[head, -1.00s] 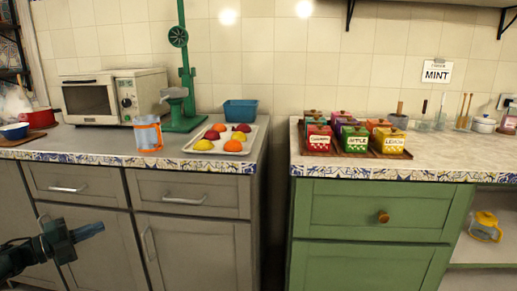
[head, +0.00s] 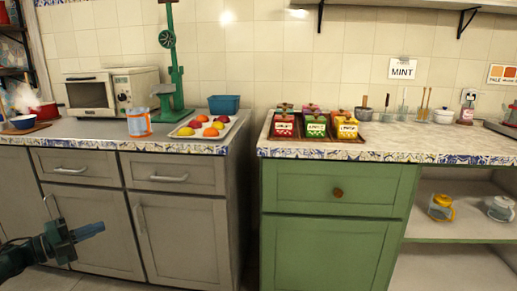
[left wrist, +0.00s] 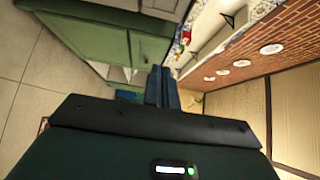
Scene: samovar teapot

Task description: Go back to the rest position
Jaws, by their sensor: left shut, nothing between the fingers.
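My left gripper (head: 90,230) is at the lower left of the head view, in front of the grey cabinets and below the counter top. Its blue fingers are together and nothing is between them. In the left wrist view the fingers (left wrist: 162,88) also lie side by side and empty, pointing along the room beside the green cabinets (left wrist: 115,40). My right gripper does not show in either view.
The grey counter holds a toaster oven (head: 112,90), a glass with orange bands (head: 138,122), a fruit tray (head: 183,131) and a blue box (head: 224,104). The green-cabinet counter holds labelled tins (head: 315,125). A gap separates the counters. Teapots (head: 441,207) stand on the shelf.

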